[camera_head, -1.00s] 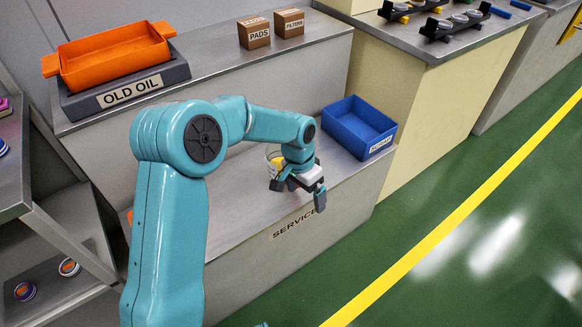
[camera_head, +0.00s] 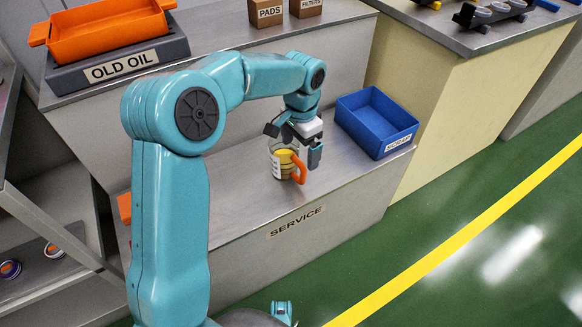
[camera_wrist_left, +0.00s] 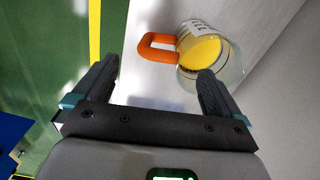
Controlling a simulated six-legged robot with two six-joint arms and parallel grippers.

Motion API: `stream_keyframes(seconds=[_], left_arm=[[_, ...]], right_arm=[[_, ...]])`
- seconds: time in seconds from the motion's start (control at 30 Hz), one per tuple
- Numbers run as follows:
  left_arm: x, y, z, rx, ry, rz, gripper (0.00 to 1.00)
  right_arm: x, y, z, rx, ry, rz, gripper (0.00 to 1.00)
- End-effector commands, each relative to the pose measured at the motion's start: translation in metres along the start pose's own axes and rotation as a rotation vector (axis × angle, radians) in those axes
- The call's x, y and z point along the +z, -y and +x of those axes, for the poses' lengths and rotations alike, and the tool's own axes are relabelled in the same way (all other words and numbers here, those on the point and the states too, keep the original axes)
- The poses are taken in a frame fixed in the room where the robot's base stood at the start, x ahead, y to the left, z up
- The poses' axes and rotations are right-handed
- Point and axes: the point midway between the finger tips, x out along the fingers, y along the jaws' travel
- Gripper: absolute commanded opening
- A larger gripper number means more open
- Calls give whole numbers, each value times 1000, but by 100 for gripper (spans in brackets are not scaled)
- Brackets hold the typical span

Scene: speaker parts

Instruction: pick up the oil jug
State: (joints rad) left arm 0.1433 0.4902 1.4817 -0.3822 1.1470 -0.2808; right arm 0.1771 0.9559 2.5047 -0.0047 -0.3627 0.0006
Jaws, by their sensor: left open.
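The oil jug (camera_head: 280,160) is a clear container with yellow oil, a white printed label and an orange handle. It stands on the grey service bench in the head view. In the left wrist view the jug (camera_wrist_left: 208,50) is ahead of the fingers, its orange handle (camera_wrist_left: 157,45) pointing left between them. My left gripper (camera_head: 294,150) is open and empty, just above and beside the jug, partly covering its top. The left wrist view shows its two fingers (camera_wrist_left: 155,90) spread wide. Whether a finger touches the jug, I cannot tell. My right gripper is not in view.
A blue bin (camera_head: 372,125) stands on the bench right of the jug. An orange tray (camera_head: 105,42) sits on the "OLD OIL" stand (camera_head: 120,68) at the upper left. Two brown boxes (camera_head: 266,12) stand on the raised shelf. The bench (camera_head: 330,180) in front of the jug is clear.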

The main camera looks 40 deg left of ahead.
Motion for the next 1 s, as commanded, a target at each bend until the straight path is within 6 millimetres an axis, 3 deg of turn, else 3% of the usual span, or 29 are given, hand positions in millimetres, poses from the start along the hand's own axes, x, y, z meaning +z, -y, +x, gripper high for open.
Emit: stream_keyframes(seconds=[0.03, 0.1, 0.37, 0.6, 0.87, 1.0], left_arm=[[0, 0, 14, 1, 1, -1, 99], [0, 0, 23, 1, 2, -1, 99], [0, 2, 41, 0, 0, -1, 99], [1, 1, 80, 0, 1, 0, 99], [0, 1, 83, 0, -1, 0, 99], [0, 1, 82, 0, -1, 0, 56]], right_arm=[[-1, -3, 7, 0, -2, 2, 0], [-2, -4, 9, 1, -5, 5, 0], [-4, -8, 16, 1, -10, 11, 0], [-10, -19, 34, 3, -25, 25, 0], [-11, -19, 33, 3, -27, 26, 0], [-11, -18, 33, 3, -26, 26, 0]])
